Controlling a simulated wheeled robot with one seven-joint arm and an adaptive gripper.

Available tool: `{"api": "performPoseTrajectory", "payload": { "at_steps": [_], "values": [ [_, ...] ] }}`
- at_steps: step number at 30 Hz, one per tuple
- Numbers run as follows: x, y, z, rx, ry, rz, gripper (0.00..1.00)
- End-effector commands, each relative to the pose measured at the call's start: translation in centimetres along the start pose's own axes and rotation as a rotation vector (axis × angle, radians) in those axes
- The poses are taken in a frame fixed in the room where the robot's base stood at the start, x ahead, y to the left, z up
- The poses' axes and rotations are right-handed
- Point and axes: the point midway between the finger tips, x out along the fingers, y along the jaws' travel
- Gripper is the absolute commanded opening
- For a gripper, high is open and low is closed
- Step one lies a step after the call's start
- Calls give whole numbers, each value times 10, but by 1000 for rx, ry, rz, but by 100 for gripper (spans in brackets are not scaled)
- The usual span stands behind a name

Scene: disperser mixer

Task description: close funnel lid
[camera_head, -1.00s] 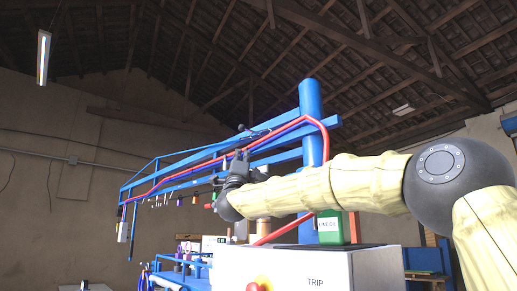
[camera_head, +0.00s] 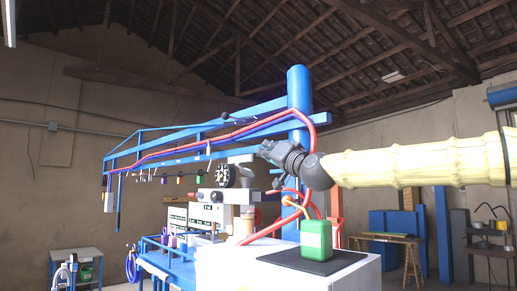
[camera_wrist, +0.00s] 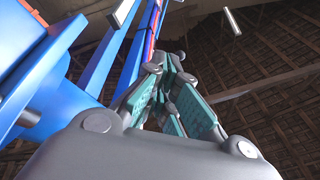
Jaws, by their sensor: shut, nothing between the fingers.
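The mixer (camera_head: 228,197) stands on the blue bench, left of the middle in the head view, with a round black part with a pale face (camera_head: 222,176) on its upper side. I cannot make out the funnel or its lid for certain; a tan cylinder (camera_head: 245,222) stands at the mixer's right side. My gripper (camera_head: 266,150) is above and right of the mixer, apart from it, under the blue beam. In the wrist view my gripper (camera_wrist: 178,75) points up toward the beam and roof. It is shut and empty.
A green container (camera_head: 316,240) stands on a black mat on the white cabinet (camera_head: 345,275). A blue post (camera_head: 300,90) and beam (camera_head: 250,114) with a red hose (camera_head: 180,154) are close to my gripper. A blue railing (camera_head: 165,255) edges the bench.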

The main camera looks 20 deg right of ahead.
Motion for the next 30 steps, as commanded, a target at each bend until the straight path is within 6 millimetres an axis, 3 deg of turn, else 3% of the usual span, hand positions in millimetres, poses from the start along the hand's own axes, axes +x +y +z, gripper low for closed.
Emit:
{"api": "performPoseTrajectory", "payload": {
  "at_steps": [5,10,30],
  "values": [
    [-18,-3,5,-51,-72,-14,0],
    [-18,-4,7,-62,-87,-18,0],
    [55,-5,12,-60,-86,-16,0]
  ]
}}
